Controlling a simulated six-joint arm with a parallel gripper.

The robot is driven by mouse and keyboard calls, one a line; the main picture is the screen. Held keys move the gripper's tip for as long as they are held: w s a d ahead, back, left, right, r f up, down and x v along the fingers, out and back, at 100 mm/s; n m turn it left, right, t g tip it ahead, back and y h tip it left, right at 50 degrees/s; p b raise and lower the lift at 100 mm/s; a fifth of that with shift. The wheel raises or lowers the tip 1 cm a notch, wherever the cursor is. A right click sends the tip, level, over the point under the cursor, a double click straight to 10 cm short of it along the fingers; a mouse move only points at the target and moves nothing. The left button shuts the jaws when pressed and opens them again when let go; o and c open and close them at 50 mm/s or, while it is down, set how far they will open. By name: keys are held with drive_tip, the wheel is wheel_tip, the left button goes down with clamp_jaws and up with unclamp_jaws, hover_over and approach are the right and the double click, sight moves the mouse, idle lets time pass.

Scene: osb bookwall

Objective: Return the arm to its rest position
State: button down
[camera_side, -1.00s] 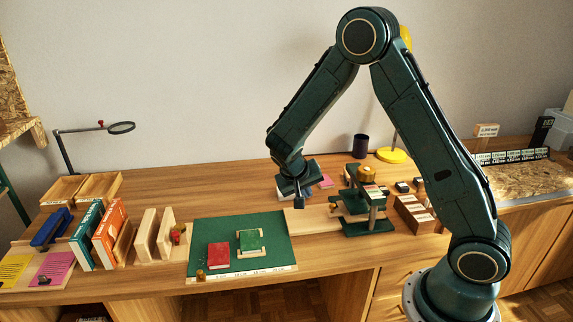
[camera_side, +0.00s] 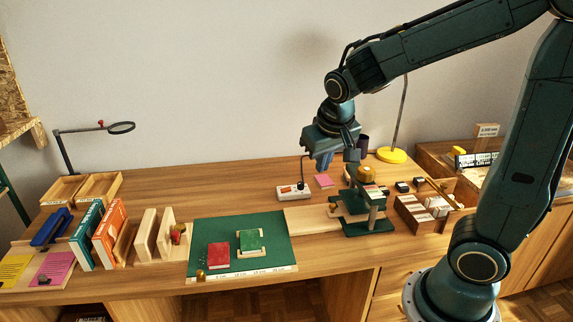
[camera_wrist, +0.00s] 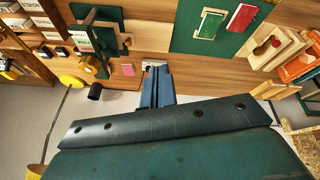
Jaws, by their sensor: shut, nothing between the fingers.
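My gripper (camera_side: 325,160) hangs above the back of the wooden desk, just over a white power strip (camera_side: 293,190) and left of the green press. Its fingers are shut with nothing between them. The gripper also shows in the wrist view (camera_wrist: 157,88), its blue fingers close together. My arm is raised and folded back, with its upper links reaching to the top right of the side view.
A green press (camera_side: 366,205) stands right of the gripper, with a yellow-based lamp (camera_side: 392,155) behind. A green cutting mat (camera_side: 210,235) holds a red book (camera_side: 218,256) and a green book (camera_side: 250,242). Upright books and a magnifier (camera_side: 120,128) stand left. The air above the desk's left is free.

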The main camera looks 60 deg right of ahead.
drive_tip(key=s+a+r+n+t+y, duration=0.1)
drive_tip(key=s+a+r+n, duration=0.1)
drive_tip(key=s, duration=0.5)
drive_tip(key=s+a+r+n+t+y, duration=0.1)
drive_tip(key=s+a+r+n+y, duration=0.1)
drive_tip(key=s, duration=0.5)
wheel_tip(320, 180, up, 2)
drive_tip(key=a+n, duration=0.1)
drive_tip(key=a, duration=0.1)
drive_tip(key=shift+s+a, duration=0.2)
drive_tip(key=shift+a, duration=0.1)
